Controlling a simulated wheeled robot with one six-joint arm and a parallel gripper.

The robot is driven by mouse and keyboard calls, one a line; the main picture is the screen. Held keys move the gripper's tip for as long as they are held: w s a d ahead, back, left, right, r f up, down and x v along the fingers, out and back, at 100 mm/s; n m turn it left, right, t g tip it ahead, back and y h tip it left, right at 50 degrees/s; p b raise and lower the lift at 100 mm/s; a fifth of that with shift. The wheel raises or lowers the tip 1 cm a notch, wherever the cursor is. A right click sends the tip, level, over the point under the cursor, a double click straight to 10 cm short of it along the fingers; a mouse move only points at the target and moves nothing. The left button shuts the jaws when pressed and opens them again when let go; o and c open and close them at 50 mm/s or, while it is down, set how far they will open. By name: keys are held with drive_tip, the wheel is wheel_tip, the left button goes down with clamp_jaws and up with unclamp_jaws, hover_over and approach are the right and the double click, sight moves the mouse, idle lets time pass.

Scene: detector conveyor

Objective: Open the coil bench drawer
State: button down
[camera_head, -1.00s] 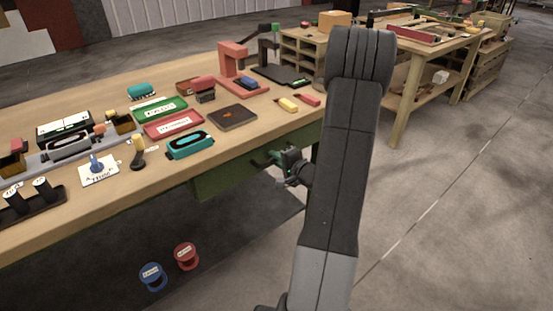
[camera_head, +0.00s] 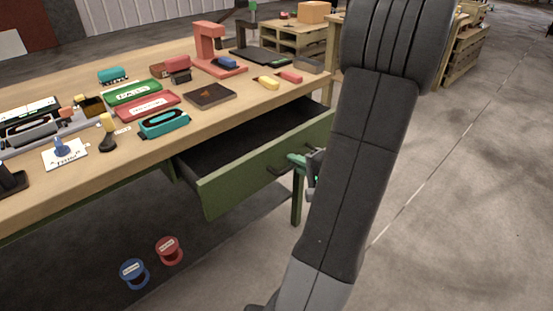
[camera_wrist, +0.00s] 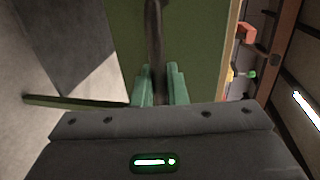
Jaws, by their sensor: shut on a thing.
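The coil bench drawer (camera_head: 240,178) has a green front and stands pulled well out from under the wooden bench top, its dark inside showing. Its dark bar handle (camera_head: 279,169) is on the front. My gripper (camera_head: 297,160) is at the handle, partly hidden behind my arm. In the wrist view the green fingers of my gripper (camera_wrist: 160,88) are shut around the dark handle (camera_wrist: 154,40), with the green drawer front (camera_wrist: 195,40) behind it.
The bench top (camera_head: 50,195) holds trays, a dark plate (camera_head: 209,96), a teal coil (camera_head: 164,123) and a red press (camera_head: 210,45). A blue spool (camera_head: 134,273) and a red spool (camera_head: 169,250) are below the bench.

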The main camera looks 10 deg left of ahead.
drive_tip(key=f+b+v, duration=0.2)
drive_tip(key=v, duration=0.8)
drive_tip(key=shift+s+d, duration=0.35)
drive_tip(key=shift+d, duration=0.1)
drive_tip(key=c, duration=1.5)
unclamp_jaws()
drive_tip(key=shift+c, duration=0.2)
drive_tip(key=p+v, duration=0.2)
drive_tip(key=v, duration=1.1)
drive_tip(key=shift+s+d, duration=0.2)
drive_tip(key=shift+d, duration=0.1)
drive_tip(key=shift+f, duration=0.1)
drive_tip(key=b+x, duration=0.2)
drive_tip(key=x, duration=1.1)
drive_tip(key=shift+w+a, duration=0.25)
drive_tip(key=shift+a, duration=0.1)
